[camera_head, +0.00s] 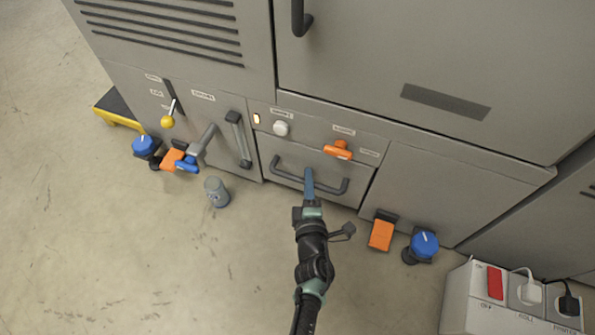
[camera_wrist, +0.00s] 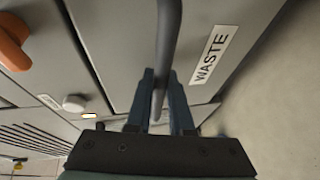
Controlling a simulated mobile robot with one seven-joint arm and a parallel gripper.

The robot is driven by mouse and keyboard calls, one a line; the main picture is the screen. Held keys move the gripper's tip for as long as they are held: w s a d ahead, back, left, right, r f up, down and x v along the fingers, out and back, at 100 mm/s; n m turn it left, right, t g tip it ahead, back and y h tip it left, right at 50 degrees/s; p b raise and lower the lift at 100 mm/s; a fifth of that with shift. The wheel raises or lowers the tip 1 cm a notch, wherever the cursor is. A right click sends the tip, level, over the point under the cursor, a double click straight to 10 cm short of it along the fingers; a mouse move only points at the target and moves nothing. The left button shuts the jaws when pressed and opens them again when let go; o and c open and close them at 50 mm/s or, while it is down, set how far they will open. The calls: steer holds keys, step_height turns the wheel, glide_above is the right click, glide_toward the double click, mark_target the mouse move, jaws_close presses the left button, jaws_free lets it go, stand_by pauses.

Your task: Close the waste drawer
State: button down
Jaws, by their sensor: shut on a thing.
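The waste drawer (camera_head: 281,160) is a grey panel low in the cabinet, with a dark bar handle (camera_head: 330,188) across its front. In the wrist view the drawer front carries a white WASTE label (camera_wrist: 213,54). My gripper (camera_head: 309,172) is at the middle of the handle. In the wrist view its blue fingers (camera_wrist: 162,76) stand on both sides of the handle bar (camera_wrist: 171,35) and are shut on it. The drawer front looks near flush with the cabinet; any small gap is hard to judge.
Above the drawer are a white knob (camera_head: 281,129) and an orange handle (camera_head: 338,150). A socket box (camera_head: 487,305) sits lower right.

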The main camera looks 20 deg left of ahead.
steer(key=shift+w+d+r, duration=0.1)
steer(key=shift+w, duration=0.1)
steer(key=c, duration=0.8)
jaws_free()
steer(key=p+v, duration=0.6)
steer(key=v, duration=0.7)
